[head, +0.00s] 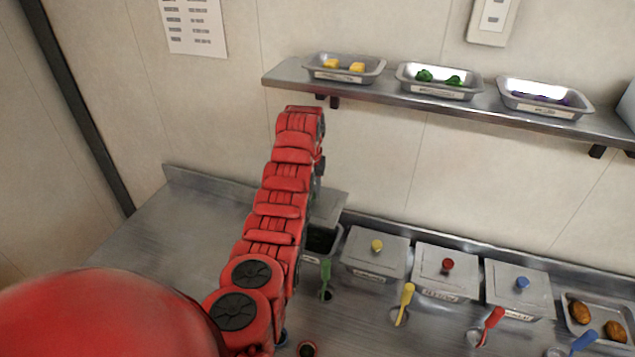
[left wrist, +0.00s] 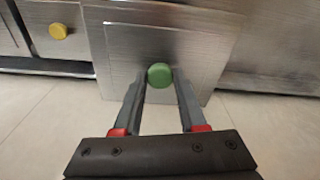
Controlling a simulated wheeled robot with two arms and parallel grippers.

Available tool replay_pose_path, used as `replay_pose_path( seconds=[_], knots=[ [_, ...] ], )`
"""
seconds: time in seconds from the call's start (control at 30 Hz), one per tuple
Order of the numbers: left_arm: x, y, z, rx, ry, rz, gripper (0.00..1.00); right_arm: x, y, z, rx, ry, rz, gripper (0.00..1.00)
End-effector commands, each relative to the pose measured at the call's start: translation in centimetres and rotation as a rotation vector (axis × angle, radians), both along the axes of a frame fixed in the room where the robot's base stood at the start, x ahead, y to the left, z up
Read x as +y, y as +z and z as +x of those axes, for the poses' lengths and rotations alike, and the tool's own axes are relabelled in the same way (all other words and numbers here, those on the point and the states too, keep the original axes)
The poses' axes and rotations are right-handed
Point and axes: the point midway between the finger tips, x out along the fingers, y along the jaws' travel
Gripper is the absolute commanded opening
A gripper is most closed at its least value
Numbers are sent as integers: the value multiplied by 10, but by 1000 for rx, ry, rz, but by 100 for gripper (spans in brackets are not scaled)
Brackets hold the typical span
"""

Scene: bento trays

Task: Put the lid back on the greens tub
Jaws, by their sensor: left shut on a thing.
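My left gripper (left wrist: 160,82) is shut on the green knob (left wrist: 159,75) of a grey square lid, with one finger on each side. The lid (left wrist: 120,50) fills the middle of the left wrist view. In the head view the lid (head: 329,207) shows partly behind my red arm, over the back of the greens tub (head: 322,256). The tub's dark opening shows in front of the lid, so the lid does not cover it fully. Whether lid and tub touch cannot be told. My arm hides the gripper in the head view. My right gripper is not in view.
Lidded tubs with yellow (head: 376,246), red (head: 448,264) and blue (head: 522,283) knobs stand to the right. A green-handled utensil (head: 326,273) stands in front of the greens tub. A wall shelf (head: 290,74) holds trays. The counter at left (head: 180,220) is clear.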

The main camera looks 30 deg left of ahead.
Motion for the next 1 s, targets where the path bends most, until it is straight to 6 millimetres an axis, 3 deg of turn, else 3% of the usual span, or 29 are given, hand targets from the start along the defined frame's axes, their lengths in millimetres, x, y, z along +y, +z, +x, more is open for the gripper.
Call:
replay_pose_path(
  seconds=[0.57, 0.8, 1.0],
  knots=[
    [0, -71, -1, 2, 1, -1, 0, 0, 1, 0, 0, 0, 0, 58],
    [0, -107, -1, 3, 0, -1, 0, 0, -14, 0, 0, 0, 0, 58],
    [0, -124, 0, -1, 0, 0, 0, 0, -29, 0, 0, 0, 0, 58]
  ],
)
